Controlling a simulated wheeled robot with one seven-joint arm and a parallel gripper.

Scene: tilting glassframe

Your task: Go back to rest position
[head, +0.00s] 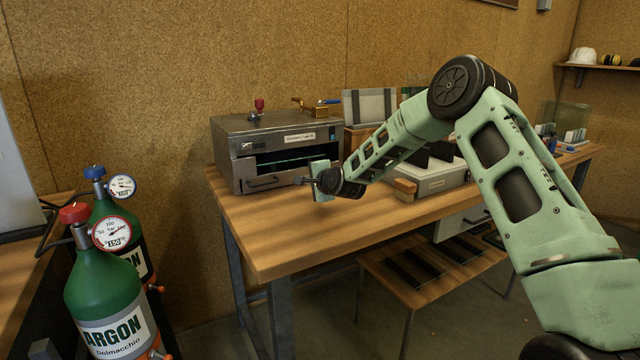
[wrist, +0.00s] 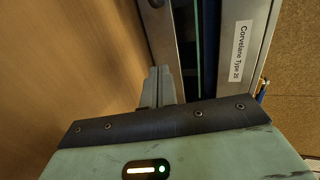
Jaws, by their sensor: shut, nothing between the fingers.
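My gripper (head: 308,181) is in front of the metal oven-like machine (head: 230,152) on the wooden table, near the right part of its front. In the wrist view the fingers of my gripper (wrist: 158,75) are together and hold nothing. They point at the machine's front (wrist: 185,40), close to its slot. I cannot tell whether they touch it. The slot is open, and a thin greenish glass edge (head: 285,162) shows inside it. My arm reaches in from the right with its elbow raised.
The wooden table (head: 290,235) has bare room in front of the machine. A light grey device (head: 435,180) stands right of my gripper, with a wooden block (head: 405,189) beside it. A low stool-like table (head: 400,290) stands below. Green argon cylinders (head: 105,290) stand at the left.

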